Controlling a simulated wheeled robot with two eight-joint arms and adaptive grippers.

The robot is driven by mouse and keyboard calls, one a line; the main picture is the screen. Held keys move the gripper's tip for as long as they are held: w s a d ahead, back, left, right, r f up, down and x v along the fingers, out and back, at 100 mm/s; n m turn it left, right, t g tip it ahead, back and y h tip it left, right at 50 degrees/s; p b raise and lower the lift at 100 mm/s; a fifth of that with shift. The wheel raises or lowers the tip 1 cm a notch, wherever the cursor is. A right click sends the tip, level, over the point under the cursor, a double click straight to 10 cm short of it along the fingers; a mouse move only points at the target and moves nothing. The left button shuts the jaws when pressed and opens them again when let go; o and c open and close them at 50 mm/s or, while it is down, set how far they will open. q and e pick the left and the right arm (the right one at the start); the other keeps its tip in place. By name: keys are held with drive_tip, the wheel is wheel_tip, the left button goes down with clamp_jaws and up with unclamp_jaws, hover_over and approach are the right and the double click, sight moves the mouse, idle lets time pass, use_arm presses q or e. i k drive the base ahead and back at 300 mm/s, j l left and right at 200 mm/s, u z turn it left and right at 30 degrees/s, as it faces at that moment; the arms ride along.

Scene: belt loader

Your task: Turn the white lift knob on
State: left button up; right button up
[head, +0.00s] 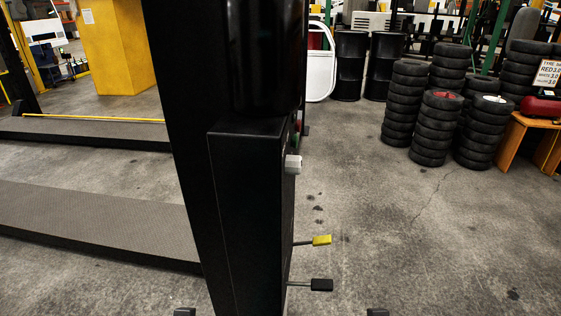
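The white lift knob (293,164) sticks out from the right side of the black control box (250,215) on the lift post, near its top. Below on the same side are a lever with a yellow grip (321,240) and one with a black grip (321,285). Only small dark tips, apparently of my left gripper (185,312) and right gripper (378,312), show at the bottom edge, well below the knob and apart from it. Their opening cannot be seen.
Floor right of the box is clear. Stacked tyres (402,105) and an orange stand (530,140) are farther back right. Black drums (350,65) stand behind. Two low lift runways (100,215) lie left, with a yellow cabinet (115,45) beyond. The tall black post (185,90) blocks the middle.

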sight(293, 163)
drive_tip(key=l+u, duration=0.2)
drive_tip(key=l, duration=0.35)
drive_tip(key=l+z, duration=0.35)
drive_tip(key=l, duration=1.3)
drive_tip(key=j, duration=0.75)
